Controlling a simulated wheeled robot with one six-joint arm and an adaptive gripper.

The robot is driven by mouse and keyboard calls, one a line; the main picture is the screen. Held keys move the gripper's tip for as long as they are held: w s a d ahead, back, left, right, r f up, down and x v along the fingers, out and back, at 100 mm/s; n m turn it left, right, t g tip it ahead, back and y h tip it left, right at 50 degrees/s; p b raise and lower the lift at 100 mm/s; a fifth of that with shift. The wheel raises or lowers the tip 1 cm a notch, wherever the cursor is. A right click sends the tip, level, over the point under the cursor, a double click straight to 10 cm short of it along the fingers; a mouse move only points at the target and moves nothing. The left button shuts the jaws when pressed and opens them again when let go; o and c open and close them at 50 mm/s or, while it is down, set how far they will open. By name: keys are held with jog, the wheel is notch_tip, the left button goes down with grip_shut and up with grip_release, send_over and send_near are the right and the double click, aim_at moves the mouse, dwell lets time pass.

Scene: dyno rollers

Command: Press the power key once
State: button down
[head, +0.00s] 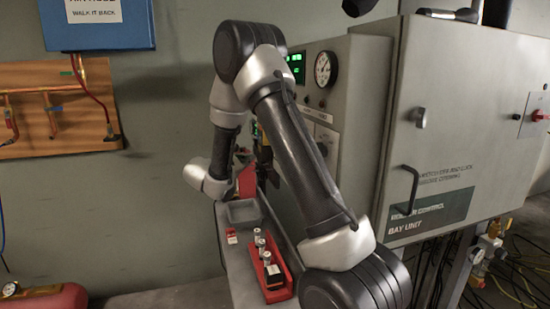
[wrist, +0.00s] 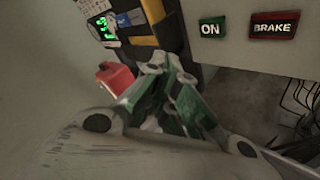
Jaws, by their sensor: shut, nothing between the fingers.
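My gripper (wrist: 165,72) is shut and empty in the wrist view, its fingertips together just below a dark device with yellow bands (wrist: 150,25). A small green lit display (wrist: 103,27) shows at the upper left of that view, with a small blue patch to its right. I cannot tell which mark, if any, is the power key. A green ON plate (wrist: 210,30) and a red BRAKE plate (wrist: 272,27) sit on the panel to the right, apart from the fingers. In the head view my arm hides most of this area and the fingertips.
A red object (wrist: 115,77) lies left of the fingers. The head view shows a grey ledge with a red tray (head: 278,294) of small cylinders, a large grey cabinet (head: 465,130) at right, a round gauge (head: 323,68), and a pipe board (head: 40,110) on the left wall.

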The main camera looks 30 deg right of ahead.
jog(key=shift+s+d, duration=0.25)
jog(key=shift+d, duration=0.6)
jog(key=shift+s+d, duration=0.25)
jog(key=shift+d, duration=0.65)
jog(key=shift+s+d, duration=0.25)
jog(key=shift+d, duration=0.6)
jog(key=shift+d, duration=0.1)
jog(key=shift+s+d, duration=0.15)
jog(key=shift+d, duration=0.15)
jog(key=shift+s+d, duration=0.15)
jog(key=shift+d, duration=0.4)
dwell(0.6)
jog(key=shift+w+a, duration=0.25)
jog(key=shift+a, duration=0.7)
jog(key=shift+w+a, duration=0.25)
jog(key=shift+a, duration=0.55)
jog(key=shift+w+a, duration=0.2)
jog(key=shift+a, duration=0.6)
jog(key=shift+w+a, duration=0.25)
jog(key=shift+a, duration=0.55)
